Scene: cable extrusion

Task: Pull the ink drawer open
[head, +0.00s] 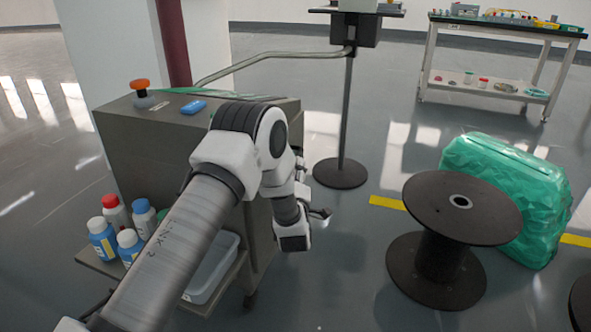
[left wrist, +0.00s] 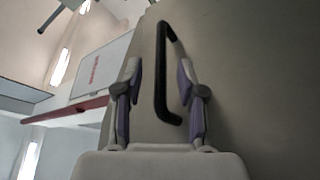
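In the left wrist view a black bar handle (left wrist: 161,75) stands on a plain grey panel (left wrist: 245,80). My left gripper (left wrist: 158,82) is open, with a finger on each side of the handle in the picture. I cannot tell how far the fingertips are from it. In the head view my left arm reaches over to the right side of the grey cabinet (head: 150,150), and the left gripper (head: 318,213) shows only partly. The handle and the drawer front are hidden there. My right gripper is not in view.
Bottles (head: 103,238) and a pale tray (head: 212,272) stand on the cabinet's low shelf. An orange button (head: 140,85) and a blue object (head: 193,107) are on top. A pole stand (head: 341,173), a dark spool (head: 438,262) and a green wrapped bundle (head: 500,165) stand right.

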